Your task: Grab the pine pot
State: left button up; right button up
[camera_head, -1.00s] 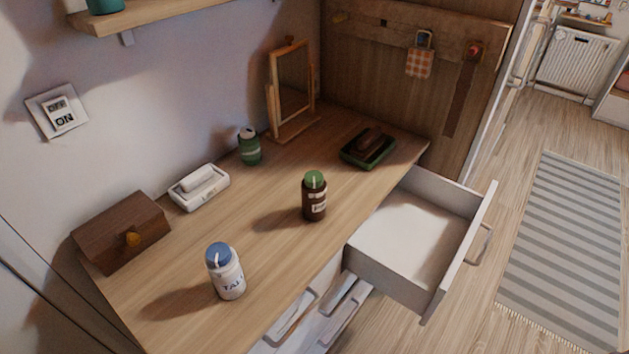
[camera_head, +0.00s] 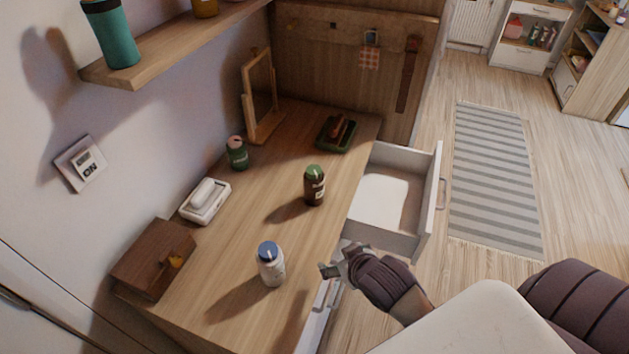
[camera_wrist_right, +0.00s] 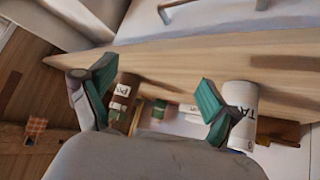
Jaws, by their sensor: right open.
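The likely pine pot (camera_head: 314,187) is a dark brown bottle with a green lid and a pale label. It stands upright on the wooden desk near the open drawer. In the right wrist view the brown pot (camera_wrist_right: 122,92) lies just past the left finger, its label partly readable as starting with "PI". My right gripper (camera_head: 337,262) is open and empty at the desk's front edge, nearer than the pot and apart from it. Its teal fingertips (camera_wrist_right: 155,92) are spread wide in the wrist view. My left gripper is in neither view.
A white bottle with a blue lid (camera_head: 271,265) stands left of my right gripper. An open drawer (camera_head: 405,160) juts out at the right. A green jar (camera_head: 237,153), white dish (camera_head: 217,207), brown box (camera_head: 140,262), mirror (camera_head: 262,88) and green tray (camera_head: 331,147) stand around the desk.

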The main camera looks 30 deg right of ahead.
aim_at(318, 186)
jog(key=w+d+r+t, duration=0.4)
jog(key=w+r+t, duration=0.15)
jog(key=w, duration=0.45)
jog(key=shift+m+g, duration=0.25)
jog(key=shift+m, duration=0.15)
jog(key=x, duration=0.2)
jog(key=p+x, duration=0.1)
jog(key=x, duration=0.5)
jog(key=shift+w+r, duration=0.15)
jog(key=shift+r, duration=0.2)
jog(key=shift+w+f, duration=0.1)
jog(key=shift+w, duration=0.15)
jog(key=shift+w+d+f+p, duration=0.1)
jog(key=shift+w+p, duration=0.4)
jog(key=p+x, duration=0.1)
jog(key=x, duration=0.3)
jog(key=shift+w+f, duration=0.1)
jog(key=shift+f, duration=0.05)
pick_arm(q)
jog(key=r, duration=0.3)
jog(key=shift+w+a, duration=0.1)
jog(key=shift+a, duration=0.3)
